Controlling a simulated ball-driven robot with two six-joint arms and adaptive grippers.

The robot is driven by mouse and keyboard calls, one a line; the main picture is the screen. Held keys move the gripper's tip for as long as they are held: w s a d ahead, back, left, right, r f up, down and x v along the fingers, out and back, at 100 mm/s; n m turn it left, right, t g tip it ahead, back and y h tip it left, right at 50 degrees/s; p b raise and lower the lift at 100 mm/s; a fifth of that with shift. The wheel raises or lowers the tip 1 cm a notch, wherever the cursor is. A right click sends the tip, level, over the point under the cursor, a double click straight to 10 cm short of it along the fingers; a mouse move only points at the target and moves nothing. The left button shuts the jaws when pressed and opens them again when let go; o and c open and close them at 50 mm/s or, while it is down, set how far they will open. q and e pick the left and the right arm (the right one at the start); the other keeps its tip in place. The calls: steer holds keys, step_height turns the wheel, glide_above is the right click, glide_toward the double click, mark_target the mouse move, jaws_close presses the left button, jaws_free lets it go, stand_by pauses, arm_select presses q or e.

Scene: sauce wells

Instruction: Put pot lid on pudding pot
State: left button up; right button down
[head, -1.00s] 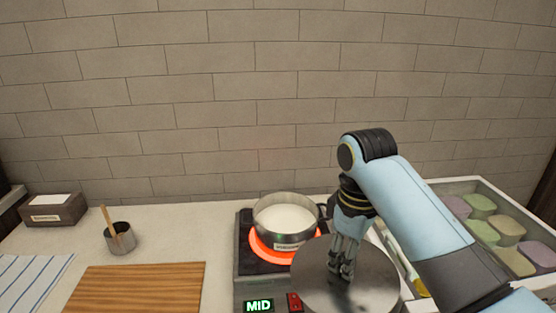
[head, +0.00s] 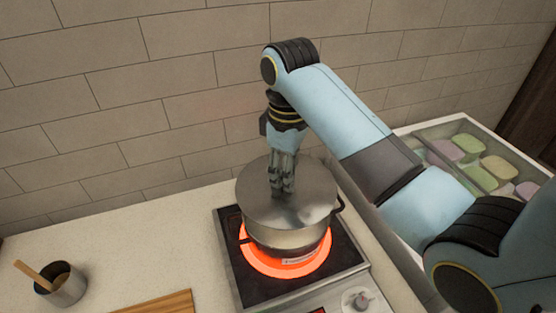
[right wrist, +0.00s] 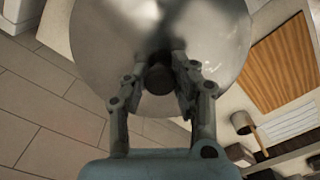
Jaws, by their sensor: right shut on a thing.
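The round steel pot lid (head: 300,200) is over the pudding pot (head: 285,240) in the head view and covers its opening. I cannot tell for sure whether it rests fully on the rim. The pot stands on the red glowing burner (head: 262,262). My right gripper (head: 281,188) points down and is shut on the lid's knob. In the right wrist view the dark knob (right wrist: 159,80) sits between the fingers, with the lid (right wrist: 205,30) behind it. The pudding inside the pot is hidden. My left gripper is not in view.
The stove's knob (head: 358,300) is at its front right. A steel cup with a wooden stick (head: 66,287) stands at the lower left, near a wooden board (head: 165,304). A bin of several coloured tubs (head: 468,148) is at the right.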

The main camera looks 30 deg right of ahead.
steer(key=shift+s+f, duration=0.15)
steer(key=shift+f, duration=0.25)
steer(key=shift+s+f, duration=0.1)
steer(key=shift+f, duration=0.25)
steer(key=shift+f+b, duration=0.3)
steer(key=shift+f, duration=1.75)
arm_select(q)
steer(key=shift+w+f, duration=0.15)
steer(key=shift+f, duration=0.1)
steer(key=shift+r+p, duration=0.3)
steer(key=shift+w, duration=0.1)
arm_select(e)
steer(key=shift+f, duration=0.75)
